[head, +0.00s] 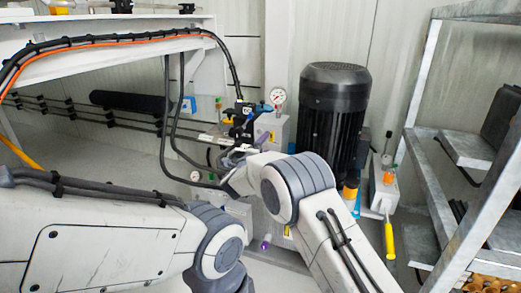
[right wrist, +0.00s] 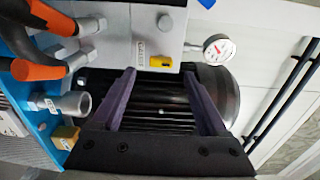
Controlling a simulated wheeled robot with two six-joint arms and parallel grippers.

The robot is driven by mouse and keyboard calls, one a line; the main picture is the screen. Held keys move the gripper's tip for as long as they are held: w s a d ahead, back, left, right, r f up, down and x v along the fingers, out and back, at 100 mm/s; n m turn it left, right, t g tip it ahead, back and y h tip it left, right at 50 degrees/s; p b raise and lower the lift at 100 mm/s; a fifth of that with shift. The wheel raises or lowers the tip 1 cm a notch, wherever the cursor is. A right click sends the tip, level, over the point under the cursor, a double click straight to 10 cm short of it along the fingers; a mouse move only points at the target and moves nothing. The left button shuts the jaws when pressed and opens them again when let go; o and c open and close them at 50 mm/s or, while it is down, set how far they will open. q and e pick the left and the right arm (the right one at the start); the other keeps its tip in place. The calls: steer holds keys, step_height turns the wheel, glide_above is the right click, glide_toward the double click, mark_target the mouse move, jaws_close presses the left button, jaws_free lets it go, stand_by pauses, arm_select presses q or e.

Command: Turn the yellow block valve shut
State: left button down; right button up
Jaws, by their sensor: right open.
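In the right wrist view a small yellow valve piece (right wrist: 161,62) sits at the lower edge of a grey block (right wrist: 165,25), beside a small label. A yellow part (head: 272,136), seemingly the same piece, shows below the gauge in the head view. My right gripper (right wrist: 159,73) is open and empty. Its purple fingers point toward the block, with the yellow piece between and just past their tips. Contact is not visible. In the head view my right gripper (head: 236,156) is small and partly hidden by its arm. My left gripper is out of view.
A round pressure gauge (right wrist: 218,50) projects right of the block. Orange-and-black parts (right wrist: 45,40) crowd the left. A black motor (head: 334,115) stands right of the block. A yellow handle (head: 389,240) hangs further right, near a metal rack (head: 430,195).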

steer(key=p+v, duration=0.1)
steer(key=v, duration=0.4)
steer(key=shift+s+a, duration=0.1)
steer(key=shift+s, duration=0.25)
